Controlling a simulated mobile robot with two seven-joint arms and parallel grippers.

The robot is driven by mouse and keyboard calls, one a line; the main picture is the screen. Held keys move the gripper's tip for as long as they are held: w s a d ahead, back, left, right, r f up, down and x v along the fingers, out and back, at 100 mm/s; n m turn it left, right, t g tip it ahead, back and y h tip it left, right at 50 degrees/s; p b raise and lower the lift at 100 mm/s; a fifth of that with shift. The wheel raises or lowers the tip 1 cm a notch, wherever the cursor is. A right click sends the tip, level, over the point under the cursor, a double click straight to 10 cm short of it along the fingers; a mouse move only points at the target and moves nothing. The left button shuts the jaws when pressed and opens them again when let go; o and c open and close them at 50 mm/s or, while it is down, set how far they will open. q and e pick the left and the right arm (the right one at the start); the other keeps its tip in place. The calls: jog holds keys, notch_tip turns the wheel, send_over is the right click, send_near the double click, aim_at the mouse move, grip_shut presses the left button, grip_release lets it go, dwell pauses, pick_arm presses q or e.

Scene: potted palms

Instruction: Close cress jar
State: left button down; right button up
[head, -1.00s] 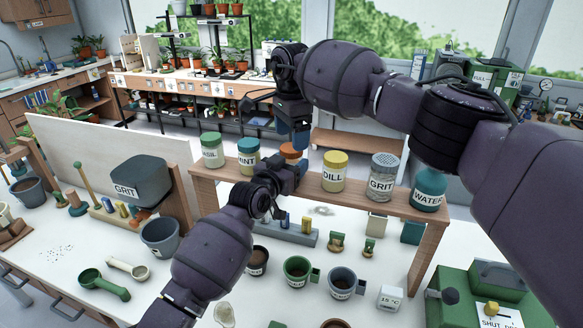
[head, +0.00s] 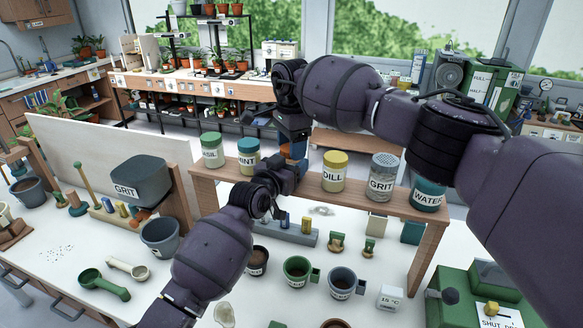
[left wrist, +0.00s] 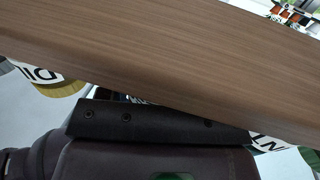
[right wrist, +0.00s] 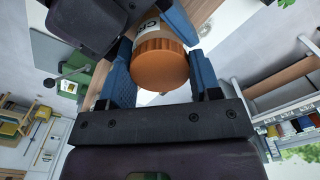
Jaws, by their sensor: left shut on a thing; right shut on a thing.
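The cress jar's orange lid (head: 291,152) shows behind the middle of the raised wooden shelf in the head view. In the right wrist view the ribbed orange lid (right wrist: 162,66) is on the jar's pale body (right wrist: 150,32), which bears a partly seen label. My right gripper (head: 292,153) comes from above and is shut on the lid, with blue fingers on both sides of it. My left gripper (head: 281,180) reaches in from the front at shelf height and is shut on the jar's body, which it mostly hides. I cannot tell whether the lid is fully seated.
On the shelf (head: 315,192) stand the mint jar (head: 248,157) and a green-lidded jar (head: 212,150) to the left, and the dill jar (head: 334,172), grit shaker (head: 382,178) and water jar (head: 428,194) to the right. Mugs, scoops and pots stand on the white table below.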

jog(key=shift+m, duration=1.7)
jog(key=o, duration=1)
jog(key=shift+r, duration=2.25)
